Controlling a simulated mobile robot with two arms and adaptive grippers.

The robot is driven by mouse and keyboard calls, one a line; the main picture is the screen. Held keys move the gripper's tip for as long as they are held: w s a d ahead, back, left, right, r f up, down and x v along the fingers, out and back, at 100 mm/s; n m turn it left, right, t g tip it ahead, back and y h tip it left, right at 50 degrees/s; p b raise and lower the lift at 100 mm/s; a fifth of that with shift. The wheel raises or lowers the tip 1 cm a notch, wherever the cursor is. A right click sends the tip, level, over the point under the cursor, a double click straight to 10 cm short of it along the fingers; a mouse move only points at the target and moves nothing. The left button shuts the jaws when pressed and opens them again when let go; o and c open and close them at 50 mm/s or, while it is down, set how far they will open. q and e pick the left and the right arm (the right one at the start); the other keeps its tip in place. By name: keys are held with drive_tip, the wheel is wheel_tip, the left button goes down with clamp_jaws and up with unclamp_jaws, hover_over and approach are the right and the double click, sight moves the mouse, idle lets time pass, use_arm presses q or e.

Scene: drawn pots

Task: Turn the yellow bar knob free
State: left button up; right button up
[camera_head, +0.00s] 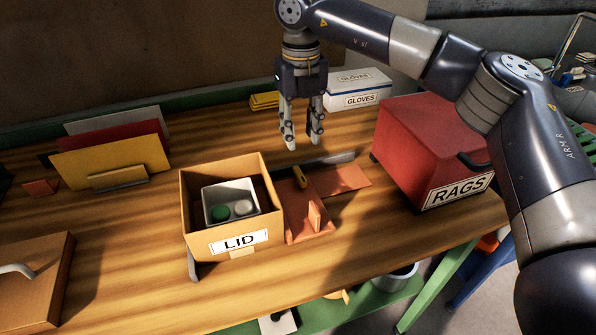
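A small yellow bar (301,177), which looks like the bar knob, sits on the orange-red bracket (308,208) on the bench, just right of the LID box. How it is fastened cannot be made out. My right gripper (303,140) points down above and behind the yellow bar in the picture. My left gripper is not in view.
An open LID box (229,244) holds a grey tray (208,201) with green and pale round pieces. A red RAGS box (415,130) stands right and a GLOVES box (357,90) behind. Upright panels (110,160) stand left.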

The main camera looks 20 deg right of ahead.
sight(300, 173)
wheel_tip(300, 173, down, 11)
drive_tip(key=shift+r+p, duration=0.1)
drive_tip(key=shift+p, duration=1)
drive_tip(key=shift+a, duration=0.1)
clamp_jaws()
